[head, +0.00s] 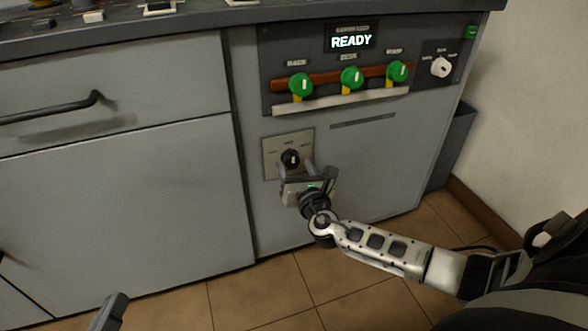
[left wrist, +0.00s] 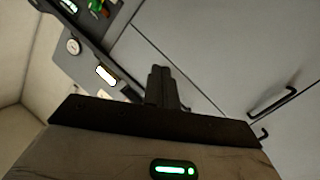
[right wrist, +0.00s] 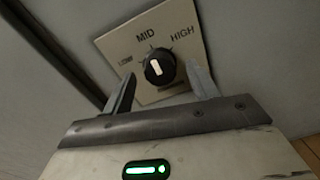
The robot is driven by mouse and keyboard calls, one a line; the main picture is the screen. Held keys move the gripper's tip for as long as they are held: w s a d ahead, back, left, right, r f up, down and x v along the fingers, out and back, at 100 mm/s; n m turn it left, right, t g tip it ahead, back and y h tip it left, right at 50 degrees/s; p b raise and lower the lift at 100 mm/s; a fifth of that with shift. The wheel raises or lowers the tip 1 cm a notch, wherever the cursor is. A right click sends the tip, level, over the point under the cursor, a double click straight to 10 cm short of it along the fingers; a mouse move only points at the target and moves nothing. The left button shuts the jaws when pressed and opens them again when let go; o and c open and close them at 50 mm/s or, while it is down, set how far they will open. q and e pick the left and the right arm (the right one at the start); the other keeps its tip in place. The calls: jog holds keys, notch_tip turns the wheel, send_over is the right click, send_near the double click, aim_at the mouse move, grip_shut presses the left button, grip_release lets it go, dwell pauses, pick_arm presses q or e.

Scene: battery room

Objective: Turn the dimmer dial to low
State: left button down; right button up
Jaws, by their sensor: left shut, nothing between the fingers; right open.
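The dimmer dial (head: 290,158) is a round black knob with a white mark on a pale square plate (head: 272,146) on the cabinet front. In the right wrist view the dial (right wrist: 160,68) sits below the labels MID and HIGH, with a blurred label at left. Its white mark points roughly toward MID. My right gripper (head: 310,172) is open in front of the plate. In the right wrist view its fingers (right wrist: 162,86) stand on either side of the dial, apart from it as far as I can tell. My left gripper (head: 120,298) is shut and empty, low at the left; its fingers show in the left wrist view (left wrist: 161,72).
Above the dial is a dark panel with a READY display (head: 351,40), several green knobs (head: 351,77), a pale rail (head: 340,101) and a white selector knob (head: 441,67). A drawer handle (head: 50,111) juts out at left. A grey bin (head: 455,140) stands right of the cabinet.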

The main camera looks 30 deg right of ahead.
jog(key=shift+w+d, duration=0.15)
jog(key=shift+w, duration=0.55)
jog(key=c, duration=1)
pick_arm(q)
jog(key=shift+r, duration=0.3)
